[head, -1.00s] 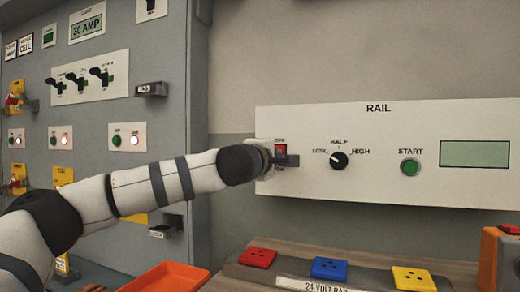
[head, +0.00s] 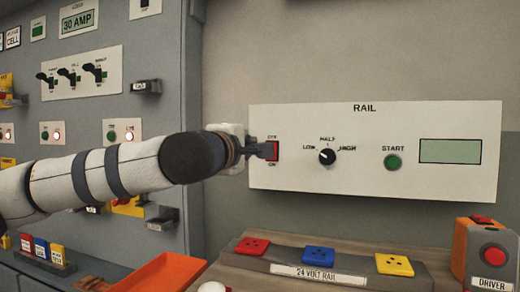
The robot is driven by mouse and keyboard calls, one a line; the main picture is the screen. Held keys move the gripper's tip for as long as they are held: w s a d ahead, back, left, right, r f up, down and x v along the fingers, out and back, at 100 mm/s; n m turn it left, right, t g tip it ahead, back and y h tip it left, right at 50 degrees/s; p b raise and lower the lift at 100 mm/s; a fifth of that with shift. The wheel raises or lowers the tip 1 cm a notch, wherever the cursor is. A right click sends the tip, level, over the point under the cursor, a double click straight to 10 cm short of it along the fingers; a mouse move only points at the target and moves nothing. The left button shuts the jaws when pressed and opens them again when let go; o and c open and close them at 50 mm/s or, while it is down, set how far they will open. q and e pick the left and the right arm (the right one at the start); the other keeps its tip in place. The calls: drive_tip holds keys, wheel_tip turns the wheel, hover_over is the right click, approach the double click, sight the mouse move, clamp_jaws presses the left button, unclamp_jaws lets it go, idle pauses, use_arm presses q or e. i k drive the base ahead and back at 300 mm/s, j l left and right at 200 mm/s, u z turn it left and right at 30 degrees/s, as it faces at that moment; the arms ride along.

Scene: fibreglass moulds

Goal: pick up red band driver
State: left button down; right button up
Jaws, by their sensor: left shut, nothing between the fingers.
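No tool that I can surely call the red band driver shows in the head view. An orange box (head: 473,245) labelled DRIVER, with a red button on its front and a red piece on top, stands at the right edge, partly cut off. My left gripper (head: 270,151) is shut and empty. It is at the red switch (head: 275,150) on the left end of the RAIL panel and hides part of it. I cannot tell if it touches the switch. My right gripper is not in view.
The white RAIL panel (head: 430,185) has a black knob (head: 327,157) and a green START button (head: 393,162). Below, red (head: 252,246), blue (head: 318,256) and yellow (head: 394,265) blocks sit on the 24 volt rail. An orange tray (head: 160,275) lies front left. A grey cabinet (head: 180,80) stands left.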

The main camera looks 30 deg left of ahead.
sight(480, 276)
drive_tip(key=k+l, duration=0.15)
drive_tip(key=k, duration=0.35)
drive_tip(key=k+l, duration=0.2)
drive_tip(key=k, duration=0.25)
